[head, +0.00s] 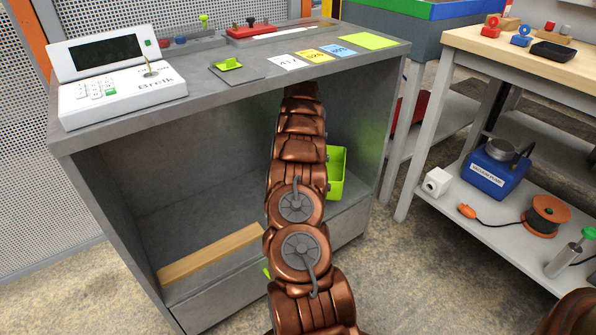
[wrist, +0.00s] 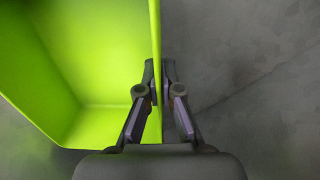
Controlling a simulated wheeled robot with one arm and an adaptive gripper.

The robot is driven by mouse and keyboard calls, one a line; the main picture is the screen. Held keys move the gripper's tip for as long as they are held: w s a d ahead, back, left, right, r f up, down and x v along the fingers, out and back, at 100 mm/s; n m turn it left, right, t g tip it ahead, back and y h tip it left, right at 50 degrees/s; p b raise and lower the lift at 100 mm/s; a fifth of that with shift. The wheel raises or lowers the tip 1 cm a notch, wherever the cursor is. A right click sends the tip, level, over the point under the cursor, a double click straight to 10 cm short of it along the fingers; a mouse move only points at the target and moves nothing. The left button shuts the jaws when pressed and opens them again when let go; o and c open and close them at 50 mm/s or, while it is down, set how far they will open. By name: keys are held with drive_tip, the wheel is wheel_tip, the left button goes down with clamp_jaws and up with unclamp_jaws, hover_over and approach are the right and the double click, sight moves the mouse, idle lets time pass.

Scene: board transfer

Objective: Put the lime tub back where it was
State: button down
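The lime tub (head: 337,172) shows inside the open grey cabinet, at its right side, partly hidden behind my arm in the head view. In the wrist view the tub (wrist: 95,60) fills the upper left, and I look into its open inside. My gripper (wrist: 159,75) straddles the tub's right wall, one finger inside and one outside. The fingers look closed on that wall. In the head view my gripper is hidden by the arm. I cannot tell whether the tub touches the cabinet floor.
The cabinet top (head: 200,73) overhangs the opening and carries a white keypad device (head: 120,85), number cards and a lime square (head: 367,41). A wooden strip (head: 210,255) lies on the cabinet floor at left. A workbench (head: 540,60) stands at right.

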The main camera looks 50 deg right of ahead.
drive_tip(key=f+b, duration=0.2)
drive_tip(key=f, duration=0.1)
drive_tip(key=shift+w+f+b, duration=0.35)
drive_tip(key=shift+f+b, duration=0.05)
drive_tip(key=shift+d, duration=0.1)
drive_tip(key=c, duration=1.8)
unclamp_jaws()
drive_tip(key=o, duration=0.5)
